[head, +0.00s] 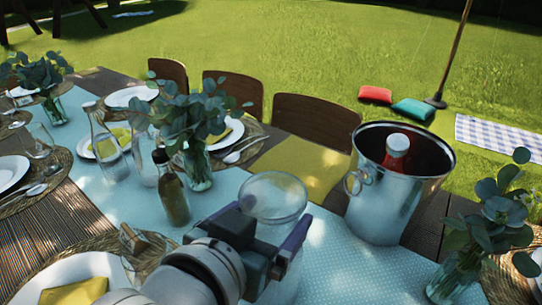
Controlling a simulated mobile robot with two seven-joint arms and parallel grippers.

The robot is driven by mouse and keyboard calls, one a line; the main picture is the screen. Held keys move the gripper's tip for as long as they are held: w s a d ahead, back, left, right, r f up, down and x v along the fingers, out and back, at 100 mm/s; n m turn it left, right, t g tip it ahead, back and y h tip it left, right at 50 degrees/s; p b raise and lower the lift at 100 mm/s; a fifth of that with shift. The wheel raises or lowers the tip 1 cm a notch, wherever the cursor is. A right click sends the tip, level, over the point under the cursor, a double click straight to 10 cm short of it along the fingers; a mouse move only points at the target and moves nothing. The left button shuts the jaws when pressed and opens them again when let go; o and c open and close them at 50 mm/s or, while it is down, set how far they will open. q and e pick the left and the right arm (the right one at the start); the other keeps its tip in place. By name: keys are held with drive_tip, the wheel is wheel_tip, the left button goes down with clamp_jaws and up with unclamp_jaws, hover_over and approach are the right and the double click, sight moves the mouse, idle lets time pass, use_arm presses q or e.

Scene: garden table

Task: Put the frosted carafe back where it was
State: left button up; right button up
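The frosted carafe (274,190) is a pale, translucent vessel with a wide round rim, upright near the middle of the head view. My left gripper (262,225) comes in from the bottom, with its two dark purple-grey fingers on either side of the carafe. It appears shut on the carafe, though the contact is partly hidden by the gripper body. The carafe's lower part shows only faintly at the right of the gripper. Whether its base touches the table is hidden. My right gripper is not in view.
A metal bucket (385,215) with a red bottle (396,150) stands right of the carafe. A dark bottle (171,190), a clear glass bottle (107,150) and a leafy vase (197,165) stand left. Another vase (455,275) is at lower right. The blue runner (335,260) is clear before the bucket.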

use_arm(q)
drive_tip(key=shift+o, duration=0.4)
drive_tip(key=shift+r, duration=0.2)
drive_tip(key=shift+s+a+r, duration=0.1)
drive_tip(key=shift+s+a, duration=0.05)
drive_tip(key=shift+s, duration=0.1)
drive_tip(key=p+v, duration=0.3)
drive_tip(key=v, duration=0.8)
drive_tip(key=s+a+f+n+g+y, duration=0.1)
drive_tip(key=s+a+n+g+y, duration=0.2)
drive_tip(key=s+a+g+y, duration=0.2)
drive_tip(key=s+a+g, duration=0.3)
drive_tip(key=s+a, duration=0.4)
drive_tip(key=a, duration=0.1)
drive_tip(key=shift+a+g+y, duration=0.3)
drive_tip(key=shift+g, duration=0.1)
